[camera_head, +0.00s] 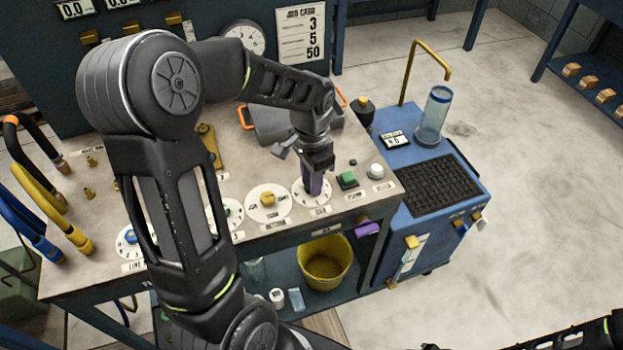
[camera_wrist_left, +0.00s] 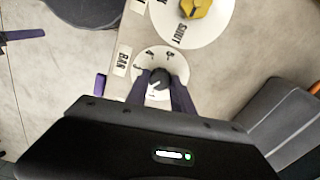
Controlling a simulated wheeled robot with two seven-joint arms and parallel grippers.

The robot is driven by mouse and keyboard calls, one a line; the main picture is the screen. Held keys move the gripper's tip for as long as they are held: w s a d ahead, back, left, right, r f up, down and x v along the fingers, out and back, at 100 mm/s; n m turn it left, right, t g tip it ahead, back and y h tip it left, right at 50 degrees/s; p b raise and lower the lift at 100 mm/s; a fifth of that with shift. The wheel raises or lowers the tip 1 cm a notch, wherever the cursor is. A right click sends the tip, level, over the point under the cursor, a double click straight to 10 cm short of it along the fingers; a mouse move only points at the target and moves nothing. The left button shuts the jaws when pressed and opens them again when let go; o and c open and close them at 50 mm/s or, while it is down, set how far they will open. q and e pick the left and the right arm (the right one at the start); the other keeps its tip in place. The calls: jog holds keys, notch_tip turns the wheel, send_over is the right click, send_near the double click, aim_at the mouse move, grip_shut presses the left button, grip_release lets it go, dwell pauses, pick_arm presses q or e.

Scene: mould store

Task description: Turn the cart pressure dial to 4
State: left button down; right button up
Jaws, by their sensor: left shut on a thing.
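The pressure dial (camera_head: 299,197) is a white round plate on the front right of the bench top. Its dark knob with a white mark shows in the left wrist view (camera_wrist_left: 158,86), beside a BAR label (camera_wrist_left: 123,61). My left gripper (camera_head: 314,186) points down over this dial, its dark purple fingers on both sides of the knob. It is shut on the knob. The fingers and palm hide part of the scale, and I cannot read the set number. My right gripper is out of frame; only part of my right arm shows at the bottom right.
A yellow knob on a white plate (camera_head: 267,203) is just left of the dial. A green button (camera_head: 347,180) and a white knob (camera_head: 376,171) are right of it. A grey case (camera_head: 270,122) lies behind. The blue cart (camera_head: 397,122) stands right of the bench.

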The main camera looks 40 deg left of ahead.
pick_arm(q)
jog(key=m, duration=0.5)
jog(key=shift+m, duration=0.3)
jog(key=m+p, duration=0.1)
jog(key=m, duration=0.3)
jog(key=m+p, duration=0.1)
jog(key=m, duration=0.4)
jog(key=shift+r, duration=0.1)
jog(key=m+p, duration=0.2)
jog(key=m, duration=0.3)
jog(key=c, duration=1.1)
grip_release()
